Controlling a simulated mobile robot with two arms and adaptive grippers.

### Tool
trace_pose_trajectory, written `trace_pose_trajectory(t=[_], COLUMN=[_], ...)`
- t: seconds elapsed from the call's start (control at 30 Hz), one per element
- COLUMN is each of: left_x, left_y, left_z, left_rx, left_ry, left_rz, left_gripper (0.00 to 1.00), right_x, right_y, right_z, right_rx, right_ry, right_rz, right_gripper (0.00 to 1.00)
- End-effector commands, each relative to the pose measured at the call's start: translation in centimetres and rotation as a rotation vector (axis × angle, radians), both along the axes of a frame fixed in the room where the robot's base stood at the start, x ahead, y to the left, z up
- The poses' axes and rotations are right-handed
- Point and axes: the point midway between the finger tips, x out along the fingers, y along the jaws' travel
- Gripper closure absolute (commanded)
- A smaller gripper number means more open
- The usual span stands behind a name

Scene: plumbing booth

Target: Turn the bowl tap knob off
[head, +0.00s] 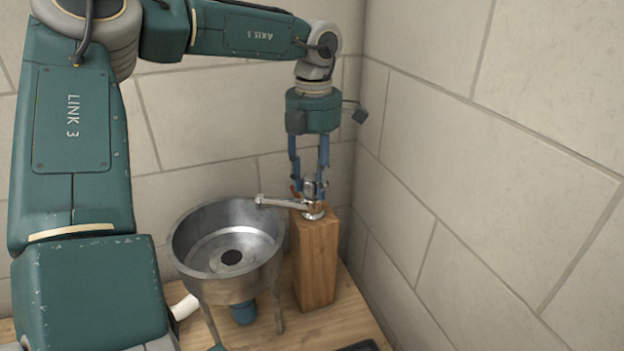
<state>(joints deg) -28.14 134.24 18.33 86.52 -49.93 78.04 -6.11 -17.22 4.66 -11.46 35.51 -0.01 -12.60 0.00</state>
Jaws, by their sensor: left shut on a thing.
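The bowl tap stands on top of a wooden post, and its metal spout (274,202) reaches left over the rim of the metal bowl (190,262). My left gripper (310,186) points straight down over the tap. Its blue fingers are shut around the tap knob (309,183), one finger on each side. The fingers partly hide the knob, so its turn angle is hard to tell. No water stream can be made out under the spout. My right gripper is not in view.
The wooden post (315,262) stands close to the tiled corner walls (480,150). The bowl stands on thin legs left of the post, with a blue fitting (243,312) below it. A white pipe (184,307) is at the lower left. A dark object (358,346) shows at the bottom edge.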

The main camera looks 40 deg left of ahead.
Motion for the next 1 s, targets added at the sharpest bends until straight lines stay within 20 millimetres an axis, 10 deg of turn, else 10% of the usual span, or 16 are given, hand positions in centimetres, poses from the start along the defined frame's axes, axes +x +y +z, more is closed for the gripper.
trace_pose_trajectory(t=[0.43, 0.47, 0.53, 1.0], left_x=[0.6, 0.6, 0.6, 0.3], left_y=[0.0, 0.0, 0.0, 0.0], left_z=[0.5, 0.5, 0.5, 1.8], left_rx=[0.003, 0.003, 0.002, 0.001], left_ry=[-0.023, -0.023, -0.02, -0.011], left_rz=[-0.011, -0.011, -0.011, -0.009], left_gripper=[0.89, 0.59, 0.45, 0.44], right_x=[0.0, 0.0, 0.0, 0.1], right_y=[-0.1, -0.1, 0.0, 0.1], right_z=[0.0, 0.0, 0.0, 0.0], right_rx=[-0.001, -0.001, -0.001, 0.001], right_ry=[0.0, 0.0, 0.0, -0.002], right_rz=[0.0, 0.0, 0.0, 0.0], right_gripper=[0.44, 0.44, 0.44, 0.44])
